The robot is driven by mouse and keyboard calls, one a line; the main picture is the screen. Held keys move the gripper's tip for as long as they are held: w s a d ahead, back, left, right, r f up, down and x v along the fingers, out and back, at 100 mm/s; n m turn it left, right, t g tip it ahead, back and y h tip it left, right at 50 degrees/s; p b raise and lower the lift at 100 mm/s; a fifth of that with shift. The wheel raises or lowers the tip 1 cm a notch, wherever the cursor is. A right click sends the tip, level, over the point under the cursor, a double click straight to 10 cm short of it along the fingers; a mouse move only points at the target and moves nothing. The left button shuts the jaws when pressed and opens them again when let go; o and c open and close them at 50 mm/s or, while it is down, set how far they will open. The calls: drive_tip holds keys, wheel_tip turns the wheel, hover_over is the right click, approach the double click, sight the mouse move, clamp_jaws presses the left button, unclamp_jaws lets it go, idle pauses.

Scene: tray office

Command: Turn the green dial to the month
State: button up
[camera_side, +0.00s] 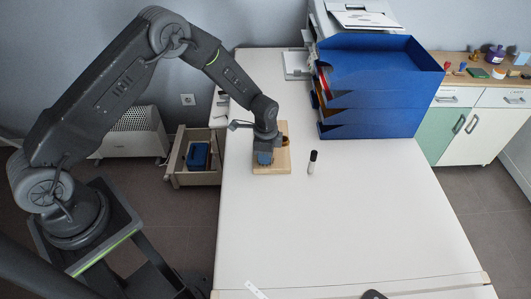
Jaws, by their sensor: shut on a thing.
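A small pale wooden board (272,168) lies on the white table near its left edge. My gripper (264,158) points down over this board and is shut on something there. Its jaws and wrist hide most of what stands on the board, so the green dial and any month marks cannot be made out. A small brown round part (285,141) shows at the right of my wrist.
A black and white marker (312,162) stands just right of the board. Blue stacked trays (372,90) and a printer (355,18) fill the back. An open drawer (195,158) is at the left. The table's front is mostly clear.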

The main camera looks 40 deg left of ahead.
drive_tip(key=o, duration=0.9)
drive_tip(key=shift+o, duration=0.2)
wheel_tip(320, 180, up, 14)
drive_tip(key=shift+f, duration=0.1)
